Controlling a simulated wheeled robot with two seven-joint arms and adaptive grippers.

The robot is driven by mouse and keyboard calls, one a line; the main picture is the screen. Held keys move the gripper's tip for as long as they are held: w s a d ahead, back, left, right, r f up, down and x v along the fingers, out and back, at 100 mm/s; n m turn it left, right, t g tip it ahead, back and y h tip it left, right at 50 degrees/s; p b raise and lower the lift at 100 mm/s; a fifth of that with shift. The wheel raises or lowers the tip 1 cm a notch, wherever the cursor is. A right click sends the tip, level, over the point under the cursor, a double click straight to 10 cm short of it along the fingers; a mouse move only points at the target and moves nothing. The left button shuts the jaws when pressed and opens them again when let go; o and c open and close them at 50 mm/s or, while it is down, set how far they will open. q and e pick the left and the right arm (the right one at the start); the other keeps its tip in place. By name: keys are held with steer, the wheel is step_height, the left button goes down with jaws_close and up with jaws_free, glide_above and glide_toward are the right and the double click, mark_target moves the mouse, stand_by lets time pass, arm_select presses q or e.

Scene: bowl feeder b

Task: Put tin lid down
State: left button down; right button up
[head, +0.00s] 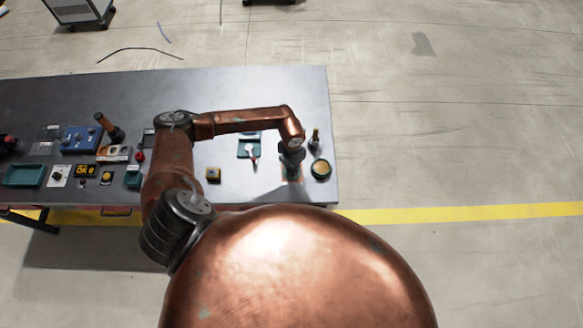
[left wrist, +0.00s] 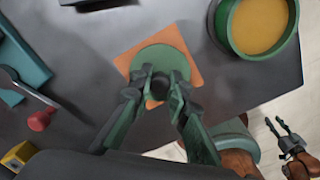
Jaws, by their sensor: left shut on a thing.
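My left gripper (head: 291,160) is shut on the dark knob (left wrist: 159,85) of the round green tin lid (left wrist: 165,58). In the left wrist view the lid lies flat over the orange square mat (left wrist: 124,61); I cannot tell whether it touches the mat. In the head view the mat (head: 290,180) is partly hidden under the gripper. The open green tin (head: 321,170) with a yellow-orange inside stands just right of the mat; it also shows in the left wrist view (left wrist: 219,28). My right gripper (left wrist: 275,124) shows small at the lower right there, apparently open and empty.
A teal tray (head: 243,150) with a red-handled tool (head: 253,154) lies left of the mat. A small dark upright item (head: 315,138) stands behind the tin. A yellow-topped block (head: 213,174) sits near the front edge. The table's right edge is close to the tin.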

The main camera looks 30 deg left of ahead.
arm_select(q)
steer(key=c, duration=1.8)
jaws_free()
steer(key=shift+f, duration=0.15)
steer(key=shift+c, duration=0.2)
steer(key=shift+r, duration=0.2)
step_height(320, 180, up, 12)
steer(key=b, duration=0.1)
steer(key=shift+b, duration=0.4)
